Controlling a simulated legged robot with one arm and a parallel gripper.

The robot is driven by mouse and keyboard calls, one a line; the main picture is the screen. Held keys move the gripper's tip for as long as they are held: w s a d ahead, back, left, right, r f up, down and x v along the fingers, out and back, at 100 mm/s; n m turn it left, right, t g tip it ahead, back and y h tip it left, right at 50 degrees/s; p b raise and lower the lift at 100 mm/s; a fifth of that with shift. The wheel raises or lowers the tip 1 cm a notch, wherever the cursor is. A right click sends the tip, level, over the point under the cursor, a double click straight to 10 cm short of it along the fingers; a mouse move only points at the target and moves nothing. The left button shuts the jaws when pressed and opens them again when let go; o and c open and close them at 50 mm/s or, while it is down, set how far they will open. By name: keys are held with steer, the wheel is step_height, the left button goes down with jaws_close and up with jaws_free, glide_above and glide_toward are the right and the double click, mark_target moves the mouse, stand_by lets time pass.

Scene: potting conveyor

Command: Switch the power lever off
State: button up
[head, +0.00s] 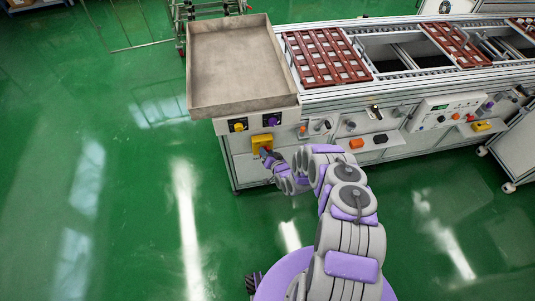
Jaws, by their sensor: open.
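The power lever (264,151) is a small red handle on a yellow switch box (261,139). The box sits on the front left panel of the conveyor (315,103). My gripper (268,158) is at the end of my grey and purple arm, right at the lower part of the lever. The jaws are open. They overlap the lever in the head view, and I cannot tell whether they touch it. The lever's exact angle is too small to read, and part of it is hidden by my gripper.
Above the box are a yellow knob (238,126) and a purple knob (273,121). A grey tray (240,70) tops the conveyor's left end. A shelf with an orange item (356,143) juts out at right. Green floor (130,200) is clear at left.

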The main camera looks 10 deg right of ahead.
steer(key=shift+w+a, duration=0.15)
steer(key=shift+a, duration=0.2)
steer(key=shift+d, duration=0.1)
steer(key=shift+d, duration=0.25)
steer(key=c, duration=0.7)
steer(key=shift+a, duration=0.15)
